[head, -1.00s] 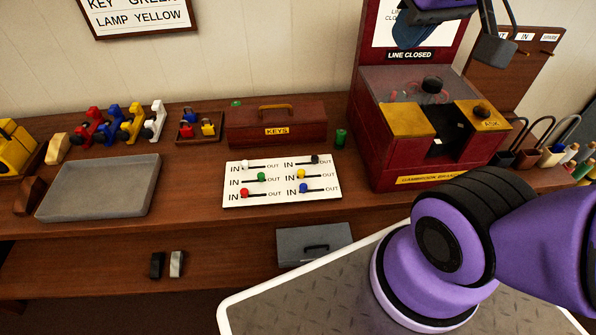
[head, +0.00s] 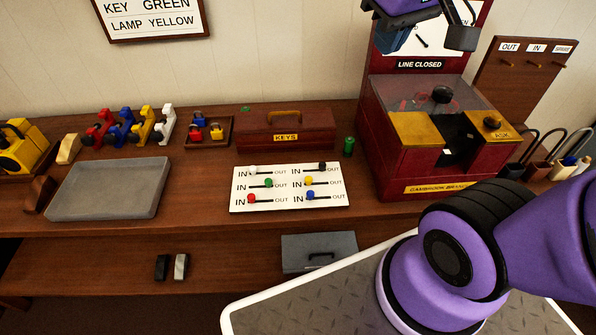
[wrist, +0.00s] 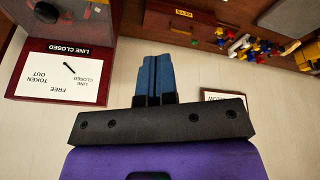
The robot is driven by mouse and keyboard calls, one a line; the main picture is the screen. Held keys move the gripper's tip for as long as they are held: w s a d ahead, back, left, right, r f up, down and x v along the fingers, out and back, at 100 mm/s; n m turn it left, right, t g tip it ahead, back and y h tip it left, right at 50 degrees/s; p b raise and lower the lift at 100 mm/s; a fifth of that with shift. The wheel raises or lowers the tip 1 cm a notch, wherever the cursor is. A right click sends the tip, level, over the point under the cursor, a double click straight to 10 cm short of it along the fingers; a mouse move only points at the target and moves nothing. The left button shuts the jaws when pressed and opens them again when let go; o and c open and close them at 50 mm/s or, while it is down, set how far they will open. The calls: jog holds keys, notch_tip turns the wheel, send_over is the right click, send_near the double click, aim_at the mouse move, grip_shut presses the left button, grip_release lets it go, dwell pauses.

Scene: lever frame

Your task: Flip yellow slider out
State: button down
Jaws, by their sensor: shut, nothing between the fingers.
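The white slider board (head: 290,202) lies on the bench in the middle of the head view, with several coloured sliders in IN/OUT slots. The yellow slider (head: 308,181) is in the right column, middle row, at the IN end of its slot. A black slider (head: 322,167) is above it and a blue slider (head: 310,195) below it. My gripper shows in the wrist view (wrist: 154,75) with its blue fingers together and nothing between them. It is up near the red machine's sign, well away from the board; in the head view it is partly cut off at the top.
The red machine (head: 430,150) stands right of the board. A red KEYS box (head: 286,130) and a green cylinder (head: 348,147) are behind the board. A grey tray (head: 110,190) lies to the left. The bench in front of the board is clear.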

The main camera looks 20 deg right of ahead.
jog(key=w+a+f+n+g+h, duration=0.1)
jog(key=w+a+f+n+g, duration=0.15)
jog(key=w+f, duration=0.4)
jog(key=n+g, duration=0.1)
jog(key=n, duration=0.1)
send_over(309, 181)
jog(key=w, duration=0.3)
notch_tip(309, 181, down, 5)
jog(key=w+a+f+n+g+h, duration=0.1)
jog(key=a+f, duration=0.3)
jog(key=f, duration=0.5)
jog(key=w+a+f+n+g+h, duration=0.1)
jog(key=w+a+f+n+g, duration=0.1)
jog(key=f, duration=0.7)
jog(key=shift+w+a+f+n, duration=0.25)
jog(key=shift+w+a+n, duration=0.45)
jog(key=shift+a+n, duration=0.4)
jog(key=shift+a+f, duration=0.1)
jog(key=shift+a, duration=0.05)
jog(key=x, duration=0.9)
jog(key=shift+s+d+f, duration=0.15)
jog(key=shift+s+d, duration=0.3)
jog(key=shift+d, duration=0.15)
jog(key=shift+s+d+f, duration=0.2)
jog(key=shift+s+d, duration=0.2)
jog(key=shift+d, duration=0.2)
jog(key=shift+s+d, duration=0.4)
jog(key=shift+d, duration=0.1)
